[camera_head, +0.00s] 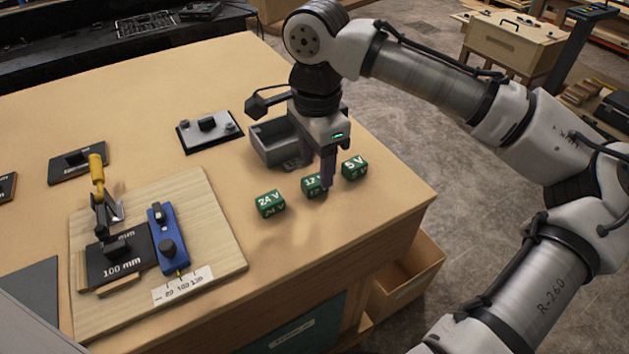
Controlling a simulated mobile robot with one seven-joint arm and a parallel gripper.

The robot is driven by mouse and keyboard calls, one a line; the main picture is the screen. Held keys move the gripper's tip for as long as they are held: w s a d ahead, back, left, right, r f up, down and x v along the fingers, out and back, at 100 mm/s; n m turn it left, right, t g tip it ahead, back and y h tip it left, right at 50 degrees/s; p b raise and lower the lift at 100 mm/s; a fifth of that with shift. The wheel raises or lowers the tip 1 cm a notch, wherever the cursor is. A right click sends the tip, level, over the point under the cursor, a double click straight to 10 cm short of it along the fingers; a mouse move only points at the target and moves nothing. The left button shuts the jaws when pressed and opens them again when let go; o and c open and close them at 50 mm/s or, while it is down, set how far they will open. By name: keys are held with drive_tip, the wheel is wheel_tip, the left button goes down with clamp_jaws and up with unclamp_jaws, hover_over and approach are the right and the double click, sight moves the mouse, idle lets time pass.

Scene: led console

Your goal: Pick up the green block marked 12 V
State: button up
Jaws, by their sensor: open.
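The green block marked 12 V (312,187) sits on the table between two other green blocks. The green block marked 24 V (269,204) is to its left, and the one marked 5 V (354,168) is to its right. My gripper (321,174) points down at the 12 V block with its dark fingers apart. One finger shows in front of the block's right side and partly hides it. I cannot tell whether the fingers touch the block.
A grey open bin (269,150) stands just behind the blocks. A wooden board (209,235) with a blue fixture (165,240) and a yellow-handled clamp (97,170) lies to the left. The table's right edge is near the 5 V block. Bare tabletop lies in front.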

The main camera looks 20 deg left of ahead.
sight(314, 179)
drive_tip(key=shift+a+f, duration=0.15)
drive_tip(key=shift+f, duration=1.8)
drive_tip(key=c, duration=1.1)
drive_tip(key=shift+r, duration=0.1)
